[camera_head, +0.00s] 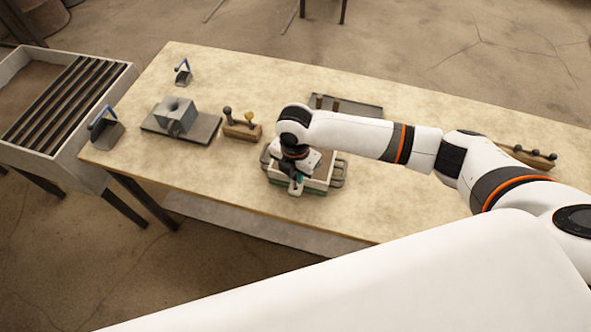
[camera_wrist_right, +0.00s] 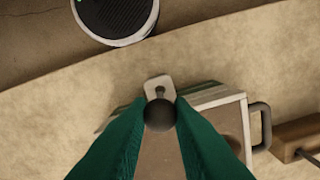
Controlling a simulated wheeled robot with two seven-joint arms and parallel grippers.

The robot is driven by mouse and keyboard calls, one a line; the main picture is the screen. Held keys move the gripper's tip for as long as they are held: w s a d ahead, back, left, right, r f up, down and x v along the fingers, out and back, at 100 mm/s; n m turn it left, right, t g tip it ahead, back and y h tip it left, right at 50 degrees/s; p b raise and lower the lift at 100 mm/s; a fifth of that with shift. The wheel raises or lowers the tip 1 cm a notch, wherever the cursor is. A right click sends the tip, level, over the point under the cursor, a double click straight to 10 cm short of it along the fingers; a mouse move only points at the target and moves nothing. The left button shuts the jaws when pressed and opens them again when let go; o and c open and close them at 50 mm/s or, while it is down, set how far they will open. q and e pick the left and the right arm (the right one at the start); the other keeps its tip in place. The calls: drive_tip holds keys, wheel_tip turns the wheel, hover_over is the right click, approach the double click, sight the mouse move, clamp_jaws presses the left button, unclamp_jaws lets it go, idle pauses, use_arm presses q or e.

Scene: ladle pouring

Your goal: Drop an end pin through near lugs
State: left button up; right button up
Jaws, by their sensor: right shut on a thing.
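My right gripper (camera_head: 296,184) is over the near side of the moulding box (camera_head: 318,191), which has green-grey walls and side handles. In the right wrist view its green fingers (camera_wrist_right: 160,122) are shut on a pin with a dark round head (camera_wrist_right: 160,114). The pin's shaft is hidden below the head. A pale near lug (camera_wrist_right: 158,84) with a hole sticks out from the box (camera_wrist_right: 222,98) just beyond the pin head. The head overlaps part of the lug; I cannot tell whether the pin has entered the hole. The far lug is hidden. My left gripper is not in view.
A wooden block with knobbed pins (camera_head: 242,131) stands left of the box, another block (camera_head: 527,157) far right. A dark tray (camera_head: 362,108) lies behind. A grey block with a hole (camera_head: 176,115) and blue-handled tools (camera_head: 105,132) are at left. The tabletop's front right is clear.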

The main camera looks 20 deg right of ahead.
sight(295, 186)
drive_tip(key=shift+f+b, duration=0.9)
drive_tip(key=shift+f, duration=1)
drive_tip(key=o, duration=1.3)
drive_tip(key=shift+o, duration=0.2)
drive_tip(key=shift+r, duration=0.1)
wheel_tip(295, 186, up, 6)
drive_tip(key=p, duration=0.6)
